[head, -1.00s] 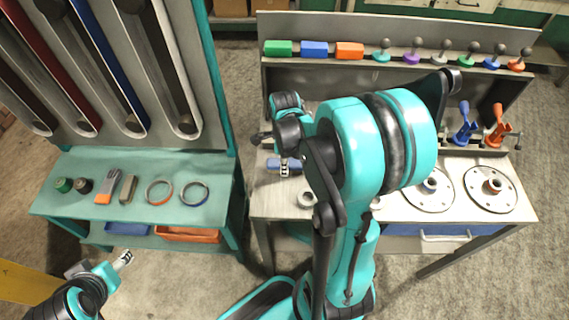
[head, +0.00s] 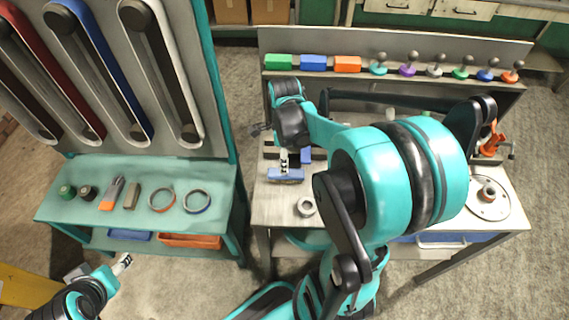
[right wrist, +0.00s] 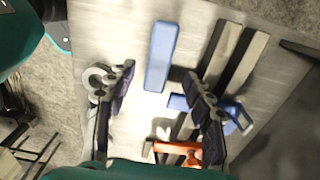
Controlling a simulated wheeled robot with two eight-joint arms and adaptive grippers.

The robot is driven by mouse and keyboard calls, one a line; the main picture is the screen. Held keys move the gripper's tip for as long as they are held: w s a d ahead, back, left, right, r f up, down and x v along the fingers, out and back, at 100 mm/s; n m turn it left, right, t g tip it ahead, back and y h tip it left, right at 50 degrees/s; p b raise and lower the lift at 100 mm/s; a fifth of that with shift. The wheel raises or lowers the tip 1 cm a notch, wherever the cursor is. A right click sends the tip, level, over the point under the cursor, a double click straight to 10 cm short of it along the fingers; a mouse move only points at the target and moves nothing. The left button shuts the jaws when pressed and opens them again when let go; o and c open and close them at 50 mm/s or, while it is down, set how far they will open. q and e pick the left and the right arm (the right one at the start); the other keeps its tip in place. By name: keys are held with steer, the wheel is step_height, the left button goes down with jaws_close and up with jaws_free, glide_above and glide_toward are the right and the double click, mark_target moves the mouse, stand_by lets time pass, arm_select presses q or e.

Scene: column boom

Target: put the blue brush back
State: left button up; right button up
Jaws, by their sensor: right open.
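The blue brush, as I take it, is a long blue block (head: 288,177) lying on the left part of the metal workbench (head: 272,205). In the right wrist view the blue block (right wrist: 161,55) lies lengthwise between the lines of the two fingers, its upper part reaching beyond the tips. My right gripper (head: 284,162) is over it, open, with fingers (right wrist: 157,75) apart on either side. Its height above the brush is hard to tell, and any bristles are hidden. My left gripper (head: 124,263) is low at the left, away from the workbench; its jaws are too small to read.
Dark and pale strips (right wrist: 232,55) lie beside the block, near a smaller blue piece (right wrist: 182,102) and an orange piece (right wrist: 178,148). A metal ring (head: 306,207) stands close by. Blocks, including a blue one (head: 313,62), and knobbed tools line the back shelf. A green bench (head: 150,228) stands left.

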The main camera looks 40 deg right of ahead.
steer(key=s+a+r+n+t, duration=0.2)
steer(key=a+n, duration=0.5)
steer(key=n, duration=0.6)
steer(key=s+a+r+n+t, duration=0.2)
steer(key=a+r+n+t, duration=0.3)
steer(key=n, duration=0.8)
steer(key=a+r, duration=0.1)
steer(key=a, duration=0.2)
steer(key=shift+s+a+r+p, duration=0.15)
steer(key=shift+s+a+p, duration=0.15)
steer(key=shift+p, duration=0.1)
steer(key=shift+f+b, duration=0.35)
steer(key=shift+f, duration=0.05)
